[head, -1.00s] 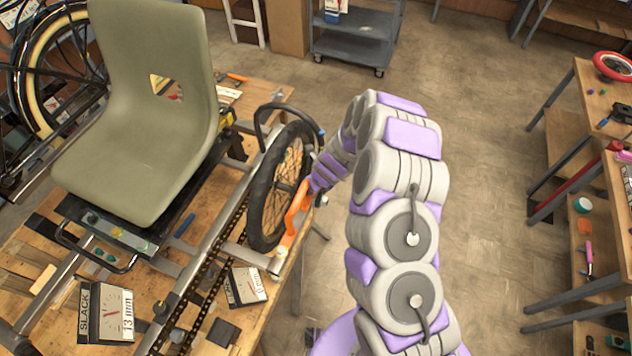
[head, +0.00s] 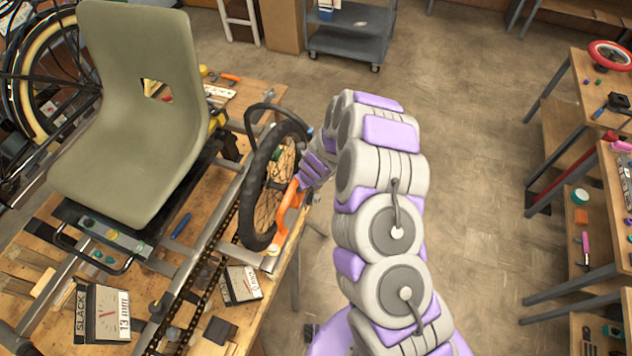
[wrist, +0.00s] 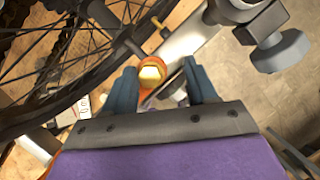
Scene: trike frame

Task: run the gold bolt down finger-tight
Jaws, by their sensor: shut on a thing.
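The gold bolt (wrist: 152,73) shows its hex head in the wrist view, with an orange ring around it, beside the wheel and a silver frame bar (wrist: 190,38). An orange tool (head: 289,205) runs from my gripper down beside the spoked wheel (head: 262,195) in the head view. My gripper (wrist: 160,70) has its two blue-grey fingers on either side of the orange piece, just short of the bolt head. It appears shut on this orange tool; the exact contact is partly hidden. The bolt's shank and thread are hidden.
The trike frame with its olive seat (head: 135,110) lies on a wooden bench (head: 205,285). Gauge boxes (head: 105,312) stand near the front. Open floor (head: 480,160) lies right of my arm.

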